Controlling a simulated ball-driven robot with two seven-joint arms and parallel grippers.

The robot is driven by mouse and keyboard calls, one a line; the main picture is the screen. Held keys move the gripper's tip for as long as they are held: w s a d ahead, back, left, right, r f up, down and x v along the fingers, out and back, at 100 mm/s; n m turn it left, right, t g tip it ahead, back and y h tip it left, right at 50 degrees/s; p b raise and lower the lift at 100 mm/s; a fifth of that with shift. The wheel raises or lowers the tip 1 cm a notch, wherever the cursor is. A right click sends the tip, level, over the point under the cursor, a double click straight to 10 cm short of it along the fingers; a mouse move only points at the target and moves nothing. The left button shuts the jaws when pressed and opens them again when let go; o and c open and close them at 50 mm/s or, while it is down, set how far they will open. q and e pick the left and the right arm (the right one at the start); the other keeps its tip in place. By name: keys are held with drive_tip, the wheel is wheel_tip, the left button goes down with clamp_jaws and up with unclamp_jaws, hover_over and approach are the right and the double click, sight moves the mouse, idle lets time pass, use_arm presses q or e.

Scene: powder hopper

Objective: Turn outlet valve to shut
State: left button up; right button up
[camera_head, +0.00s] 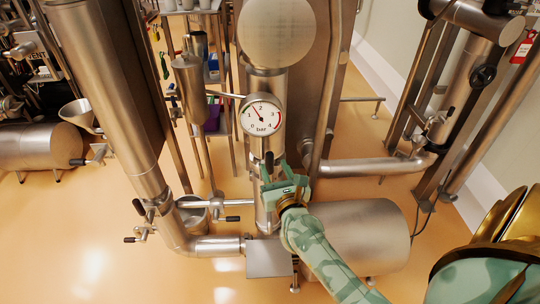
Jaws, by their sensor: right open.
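My right gripper (284,172), pale green, reaches in from the lower right to the vertical steel pipe below the pressure gauge (262,115). Its jaws are open. My left gripper is not in view.
Another black-handled valve (141,207) sits on the slanted pipe (105,90) at left. A steel drum (365,235) lies right of my gripper, close to my forearm. A horizontal pipe (370,167) runs behind. Orange floor (80,240) is clear at lower left.

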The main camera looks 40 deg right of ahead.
sight(270, 160)
drive_tip(key=x, duration=0.5)
drive_tip(key=shift+w, duration=0.2)
drive_tip(key=shift+c, duration=0.2)
clamp_jaws()
